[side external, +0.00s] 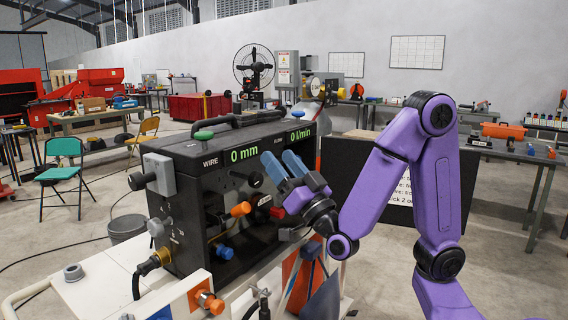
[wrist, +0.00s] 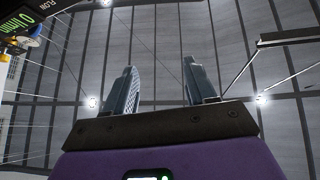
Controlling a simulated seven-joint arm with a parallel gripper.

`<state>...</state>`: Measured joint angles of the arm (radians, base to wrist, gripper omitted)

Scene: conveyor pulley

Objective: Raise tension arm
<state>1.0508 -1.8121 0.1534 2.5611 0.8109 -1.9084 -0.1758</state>
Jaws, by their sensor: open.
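The black wire-feeder machine (side external: 208,165) stands on a white bench, with green displays reading 0 mm and 0 l/min. An orange-tipped knob or lever (side external: 240,209) sticks out of its open front. A blue knob (side external: 223,251) sits below it. I cannot tell for sure which part is the tension arm. My gripper (side external: 279,158) is in front of the machine's right part, its blue fingers pointing up and left. It is open and empty. In the wrist view the fingers (wrist: 160,70) are apart, with only ceiling between them. My gripper hides part of the machine's front.
A grey block-shaped part (side external: 160,174) sticks out at the machine's left. An orange connector (side external: 210,302) and cables are at the bench front. In the wrist view, the machine's display corner (wrist: 18,22) is at the upper left. Space above the machine looks clear.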

